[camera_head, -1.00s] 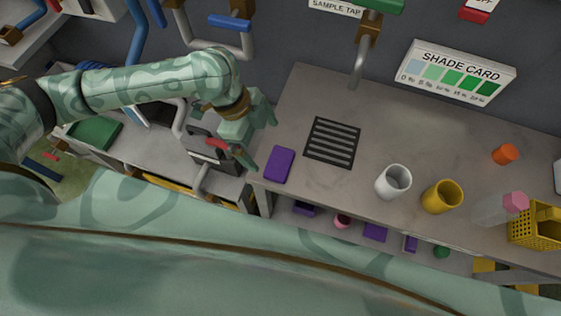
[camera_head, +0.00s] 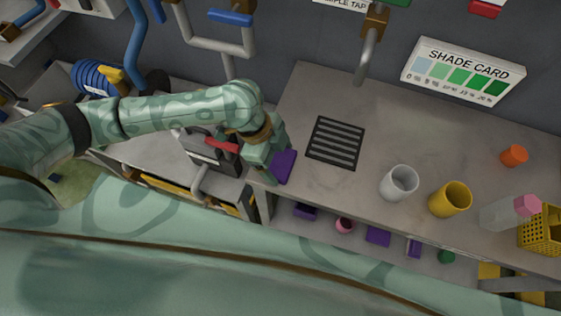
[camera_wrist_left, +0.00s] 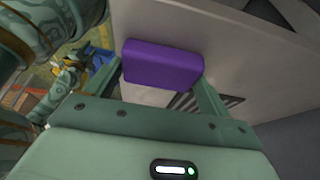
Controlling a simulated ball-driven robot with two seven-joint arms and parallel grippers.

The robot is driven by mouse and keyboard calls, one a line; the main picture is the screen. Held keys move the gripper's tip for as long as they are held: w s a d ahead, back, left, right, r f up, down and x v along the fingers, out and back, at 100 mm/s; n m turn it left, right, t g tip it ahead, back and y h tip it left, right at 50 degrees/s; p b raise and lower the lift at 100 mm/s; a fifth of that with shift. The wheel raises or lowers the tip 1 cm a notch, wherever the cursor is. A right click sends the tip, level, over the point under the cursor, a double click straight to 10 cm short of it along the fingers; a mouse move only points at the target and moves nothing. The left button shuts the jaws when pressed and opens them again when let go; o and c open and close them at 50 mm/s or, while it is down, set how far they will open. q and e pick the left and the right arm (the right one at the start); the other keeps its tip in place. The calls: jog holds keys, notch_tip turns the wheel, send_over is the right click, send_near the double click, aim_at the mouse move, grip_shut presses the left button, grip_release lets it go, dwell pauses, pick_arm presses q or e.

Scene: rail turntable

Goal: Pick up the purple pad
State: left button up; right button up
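The purple pad (camera_head: 286,165) is at the left end of the grey counter, left of the dark grille. My left gripper (camera_head: 277,160) is at the pad, hiding part of its left side. In the left wrist view the pad (camera_wrist_left: 163,64) fills the space between the two fingertips (camera_wrist_left: 162,75), one finger at each end. I cannot tell whether the fingers press on it or leave a small gap. I see no clear lift off the counter.
The dark grille (camera_head: 335,142) lies right of the pad. A white cup (camera_head: 398,184), a yellow cup (camera_head: 449,199), an orange cup (camera_head: 514,156) and a yellow basket (camera_head: 541,230) stand farther right. A tap (camera_head: 367,55) hangs above the counter's back. Purple items sit on the shelf below.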

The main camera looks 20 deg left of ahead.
aim_at(287, 165)
pick_arm(q)
jog(key=shift+c, duration=0.9)
jog(key=shift+r, duration=0.2)
jog(key=r+p, duration=0.1)
jog(key=r, duration=0.1)
jog(key=r+p, duration=0.1)
jog(key=shift+s+r, duration=0.2)
jog(key=shift+r, duration=0.15)
jog(key=s+r+p, duration=0.1)
jog(key=r, duration=0.1)
jog(key=s+r+p, duration=0.1)
jog(key=s+r, duration=0.1)
jog(key=shift+s+d+r, duration=0.1)
jog(key=shift+s+r, duration=0.05)
jog(key=shift+s, duration=0.1)
jog(key=s+r+p, duration=0.2)
jog(key=s+r, duration=0.2)
jog(key=s, duration=0.6)
jog(key=shift+d+r, duration=0.2)
jog(key=shift+r, duration=0.1)
jog(key=shift+o, duration=0.4)
